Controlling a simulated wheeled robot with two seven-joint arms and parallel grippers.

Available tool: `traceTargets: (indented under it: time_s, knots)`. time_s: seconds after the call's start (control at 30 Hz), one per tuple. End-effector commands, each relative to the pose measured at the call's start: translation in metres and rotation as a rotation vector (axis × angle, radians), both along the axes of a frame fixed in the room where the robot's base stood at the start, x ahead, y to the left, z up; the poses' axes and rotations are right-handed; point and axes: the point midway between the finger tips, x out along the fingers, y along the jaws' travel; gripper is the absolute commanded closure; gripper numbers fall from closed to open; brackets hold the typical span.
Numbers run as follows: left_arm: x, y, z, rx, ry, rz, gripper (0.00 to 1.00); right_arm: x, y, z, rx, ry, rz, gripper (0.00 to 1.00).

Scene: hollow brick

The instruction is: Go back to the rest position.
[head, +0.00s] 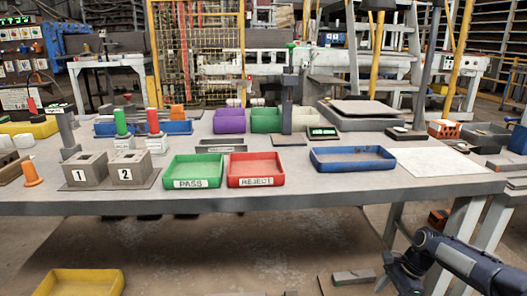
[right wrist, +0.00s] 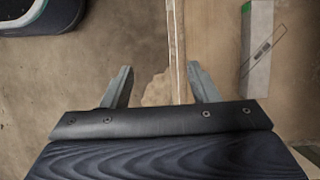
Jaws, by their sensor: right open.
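My right gripper (head: 392,272) is low at the right of the head view, in front of the table and below its top. In the right wrist view my right gripper (right wrist: 162,84) has its two fingers apart, with only floor showing between them. My left gripper is in neither view. An orange hollow brick (head: 445,128) sits at the back right of the table (head: 330,190), far from my right gripper.
A green PASS tray (head: 194,183), a red REJECT tray (head: 256,181) and a blue tray (head: 352,168) stand on the table. A white sheet (head: 438,162) lies to their right. A yellow bin (head: 84,284) and a grey bar (head: 353,277) are on the floor.

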Motion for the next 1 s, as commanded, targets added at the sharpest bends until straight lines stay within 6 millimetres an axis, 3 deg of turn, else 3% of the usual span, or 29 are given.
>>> traceTargets:
  time_s: [0.37,0.67,0.87,1.0]
  knots:
    - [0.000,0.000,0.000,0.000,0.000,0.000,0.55,-0.014,0.020,0.044,-0.065,-0.082,0.170,0.46]
    - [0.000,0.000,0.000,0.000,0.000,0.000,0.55,-0.049,0.046,0.100,-0.155,-0.194,0.407,0.46]
    - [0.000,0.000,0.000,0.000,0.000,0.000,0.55,-0.108,0.071,0.151,-0.244,-0.323,0.644,0.46]
    - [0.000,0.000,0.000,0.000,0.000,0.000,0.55,-0.166,0.089,0.176,-0.298,-0.450,0.815,0.46]
